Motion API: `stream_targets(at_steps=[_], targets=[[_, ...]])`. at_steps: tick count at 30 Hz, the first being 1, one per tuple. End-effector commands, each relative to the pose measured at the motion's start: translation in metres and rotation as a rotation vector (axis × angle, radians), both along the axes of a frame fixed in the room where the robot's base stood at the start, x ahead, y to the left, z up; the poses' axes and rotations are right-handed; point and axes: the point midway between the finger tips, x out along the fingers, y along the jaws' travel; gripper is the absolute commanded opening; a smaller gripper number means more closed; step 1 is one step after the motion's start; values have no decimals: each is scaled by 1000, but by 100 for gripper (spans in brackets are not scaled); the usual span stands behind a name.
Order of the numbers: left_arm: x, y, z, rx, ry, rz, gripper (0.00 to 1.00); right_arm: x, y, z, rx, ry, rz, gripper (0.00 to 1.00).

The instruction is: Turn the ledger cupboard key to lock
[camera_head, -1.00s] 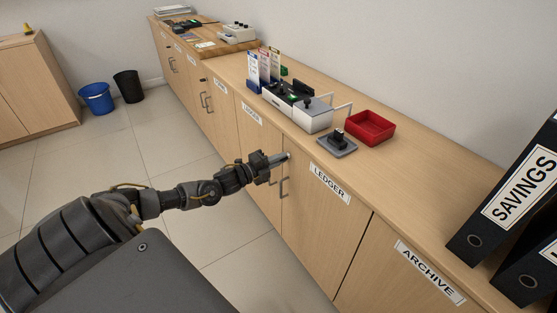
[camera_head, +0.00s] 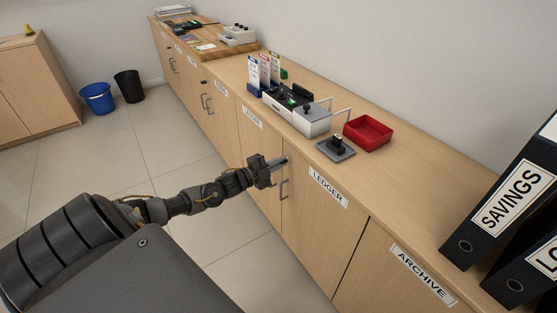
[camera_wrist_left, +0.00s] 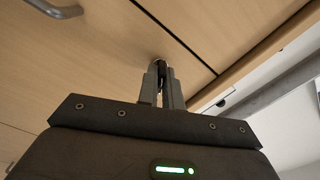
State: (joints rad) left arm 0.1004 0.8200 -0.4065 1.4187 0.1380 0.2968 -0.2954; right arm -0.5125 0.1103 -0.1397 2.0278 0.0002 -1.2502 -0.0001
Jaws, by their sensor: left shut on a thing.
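The ledger cupboard (camera_head: 318,222) is the wooden cupboard whose door carries the LEDGER label (camera_head: 328,187). Its door is closed. In the left wrist view my left gripper (camera_wrist_left: 163,80) is shut on a small dark key (camera_wrist_left: 161,68) at the door front, near the seam. The key is mostly hidden between the fingers, and its angle cannot be told. My right gripper is not in view.
The counter top above holds a grey pad with a black stamp (camera_head: 336,146), a red tray (camera_head: 368,132) and a white device (camera_head: 312,120). Black binders (camera_head: 505,215) stand at the right. The floor to the left is clear up to the blue bin (camera_head: 97,98).

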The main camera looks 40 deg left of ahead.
Motion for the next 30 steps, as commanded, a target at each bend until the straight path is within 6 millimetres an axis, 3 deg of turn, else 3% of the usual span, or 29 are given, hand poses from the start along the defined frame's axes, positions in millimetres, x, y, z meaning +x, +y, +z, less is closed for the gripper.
stream_targets(at_steps=[14,30], targets=[[0,0,2,-436,133,3,0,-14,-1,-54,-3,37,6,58],[0,0,1,-891,269,2,0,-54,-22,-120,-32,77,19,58]])
